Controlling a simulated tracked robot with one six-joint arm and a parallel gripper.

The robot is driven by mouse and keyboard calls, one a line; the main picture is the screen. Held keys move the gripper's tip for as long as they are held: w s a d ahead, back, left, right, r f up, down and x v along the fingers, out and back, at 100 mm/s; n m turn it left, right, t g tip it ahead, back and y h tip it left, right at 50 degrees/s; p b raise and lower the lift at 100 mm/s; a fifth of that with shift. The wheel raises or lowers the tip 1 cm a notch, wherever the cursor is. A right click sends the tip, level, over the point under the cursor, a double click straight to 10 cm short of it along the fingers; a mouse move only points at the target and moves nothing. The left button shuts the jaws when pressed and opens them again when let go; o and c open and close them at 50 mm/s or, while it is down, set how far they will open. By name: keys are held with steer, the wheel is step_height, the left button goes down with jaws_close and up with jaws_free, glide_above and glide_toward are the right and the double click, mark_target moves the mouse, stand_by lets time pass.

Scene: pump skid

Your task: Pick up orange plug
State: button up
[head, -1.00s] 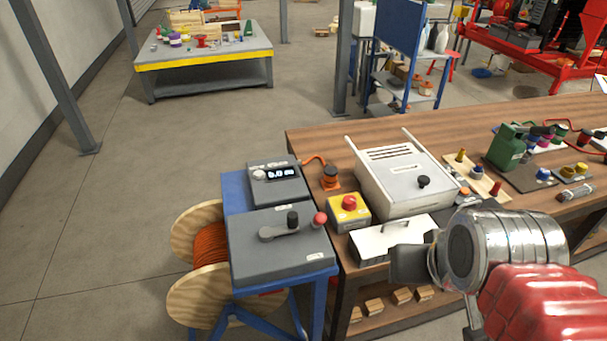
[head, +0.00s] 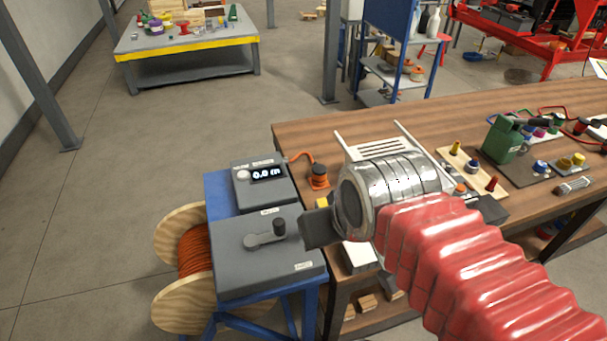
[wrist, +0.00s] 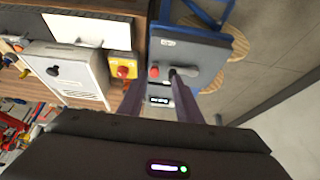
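An orange plug-like piece (head: 318,177) with a dark round body stands on the wooden bench near its left edge. An orange cable runs from it towards the grey display box (head: 264,185). I cannot tell whether it sits in a socket. My gripper (head: 318,226) is in front of it and nearer the head camera, over the gap between the grey crank box (head: 262,252) and the bench. In the wrist view my gripper (wrist: 160,98) has its two dark fingers apart with nothing held. I cannot make out the plug in the wrist view.
A yellow box with a red button (wrist: 123,72) and a white vented case (wrist: 65,72) stand on the bench (head: 350,125). The crank box has a red knob (wrist: 154,72). A wooden cable reel (head: 185,270) stands at left.

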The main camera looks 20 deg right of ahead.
steer(key=shift+w, duration=0.1)
steer(key=shift+o, duration=0.4)
steer(key=shift+o, duration=0.7)
steer(key=o, duration=0.3)
steer(key=shift+w+d+r, duration=0.1)
steer(key=shift+w+r, duration=0.15)
steer(key=shift+w, duration=0.4)
steer(key=shift+o, duration=1)
steer(key=w+r, duration=0.1)
steer(key=w, duration=0.5)
steer(key=shift+w+d, duration=0.35)
steer(key=w+d+f, duration=0.3)
steer(key=w, duration=0.5)
steer(key=w+d+f+m, duration=0.1)
steer(key=w+d+f, duration=0.3)
steer(key=w, duration=0.5)
steer(key=w+d+f+m+g, duration=0.1)
steer(key=w+d+f, duration=0.2)
steer(key=w, duration=0.5)
steer(key=shift+w+d+f+h, duration=0.3)
steer(key=shift+w+h, duration=0.05)
steer(key=shift+h, duration=0.05)
